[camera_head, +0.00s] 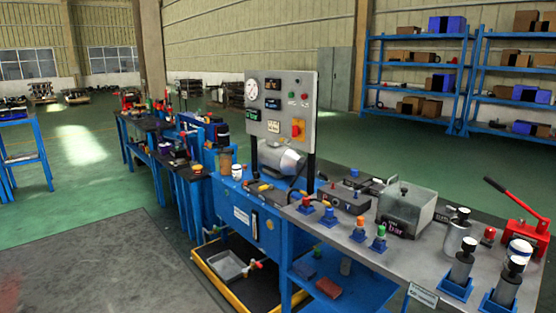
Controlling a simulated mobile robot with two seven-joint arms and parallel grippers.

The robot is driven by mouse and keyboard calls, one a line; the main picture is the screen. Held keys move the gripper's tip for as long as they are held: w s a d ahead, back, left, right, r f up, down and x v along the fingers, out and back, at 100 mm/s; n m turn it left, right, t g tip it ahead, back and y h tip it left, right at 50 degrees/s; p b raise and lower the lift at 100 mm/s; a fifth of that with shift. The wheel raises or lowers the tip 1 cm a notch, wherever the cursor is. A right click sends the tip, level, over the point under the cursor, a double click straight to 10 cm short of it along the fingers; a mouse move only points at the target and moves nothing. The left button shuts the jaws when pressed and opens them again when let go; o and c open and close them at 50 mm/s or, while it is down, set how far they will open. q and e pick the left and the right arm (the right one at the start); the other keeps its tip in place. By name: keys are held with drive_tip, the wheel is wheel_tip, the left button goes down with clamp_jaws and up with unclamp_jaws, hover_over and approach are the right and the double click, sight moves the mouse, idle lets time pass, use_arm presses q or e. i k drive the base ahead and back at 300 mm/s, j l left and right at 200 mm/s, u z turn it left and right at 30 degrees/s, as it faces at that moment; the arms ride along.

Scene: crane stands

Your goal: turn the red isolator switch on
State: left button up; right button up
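A red rotary switch on a yellow plate (298,129) sits at the lower right of the upright grey control panel (283,110). It looks like the isolator switch. Its knob is too small for me to tell its position. The panel also carries a round white gauge (252,90), dark displays and small red and green buttons above the switch. The panel stands on dark posts at the back of the blue bench (250,222). Neither of my grippers is in view.
The grey-topped table (398,258) at right holds a clear-covered box (405,207), several valves and a red hand pump (524,232). A yellow-edged tray (211,276) lies below the bench. Floor at front left is clear.

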sight(297, 130)
drive_tip(key=i+j+z, duration=0.2)
drive_tip(key=i, duration=0.4)
drive_tip(key=i+j+z, duration=0.1)
drive_tip(key=z, duration=0.3)
drive_tip(key=i+j+z, duration=0.1)
drive_tip(key=z, duration=0.25)
drive_tip(key=i+j+z, duration=0.15)
drive_tip(key=j, duration=0.2)
drive_tip(key=i+j+z, duration=0.2)
drive_tip(key=j, duration=0.2)
drive_tip(key=i+j, duration=0.15)
drive_tip(key=j, duration=0.2)
drive_tip(key=i+j+z, duration=0.1)
drive_tip(key=j, duration=0.3)
